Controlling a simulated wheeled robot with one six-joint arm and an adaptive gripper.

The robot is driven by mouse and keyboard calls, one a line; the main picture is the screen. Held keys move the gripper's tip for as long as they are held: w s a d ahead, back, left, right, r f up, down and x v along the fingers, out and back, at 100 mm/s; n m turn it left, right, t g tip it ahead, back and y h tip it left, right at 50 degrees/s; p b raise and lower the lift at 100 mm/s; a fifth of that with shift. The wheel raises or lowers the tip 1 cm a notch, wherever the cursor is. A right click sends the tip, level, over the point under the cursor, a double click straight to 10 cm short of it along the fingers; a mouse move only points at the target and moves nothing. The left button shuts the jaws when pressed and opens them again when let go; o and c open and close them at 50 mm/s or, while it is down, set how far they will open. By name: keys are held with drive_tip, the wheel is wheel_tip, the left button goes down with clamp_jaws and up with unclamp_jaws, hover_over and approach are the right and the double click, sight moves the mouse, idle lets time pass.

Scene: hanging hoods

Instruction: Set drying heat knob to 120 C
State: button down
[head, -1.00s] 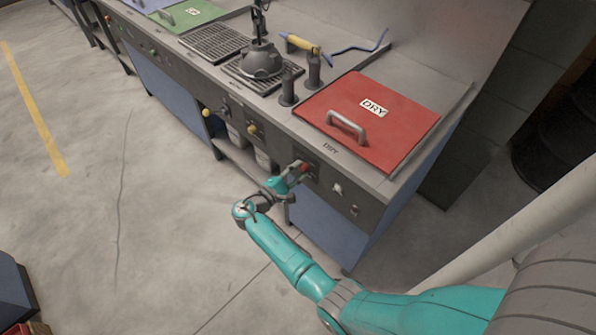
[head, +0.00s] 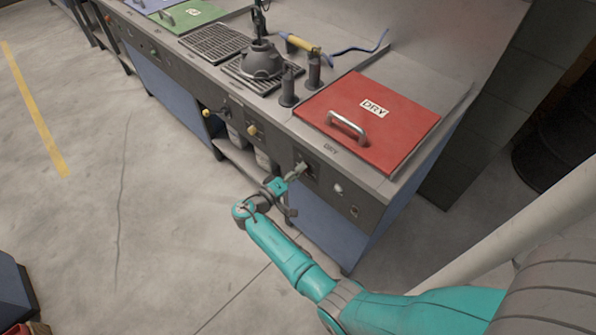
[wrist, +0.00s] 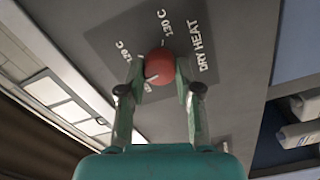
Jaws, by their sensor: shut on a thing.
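The red drying heat knob (wrist: 158,63) sits on a dark plate marked DRY HEAT in the wrist view. A pale line shows on the knob's near-left side, by the lower mark. My gripper (wrist: 160,90) is shut on the knob, one finger on each side. In the head view my gripper (head: 300,169) is at the bench's front panel below the DRY label, and the knob is hidden there.
The red DRY lid (head: 400,115) with its grey handle lies on the bench top above my gripper. Other knobs are on the front panel (head: 345,200) to both sides. A grey hood (head: 262,60) and grates stand further left.

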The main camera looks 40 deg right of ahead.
drive_tip(key=shift+s+m, duration=0.1)
drive_tip(key=shift+m, duration=4.8)
drive_tip(key=c, duration=0.8)
unclamp_jaws()
drive_tip(key=a, duration=1.2)
drive_tip(key=shift+s, duration=0.15)
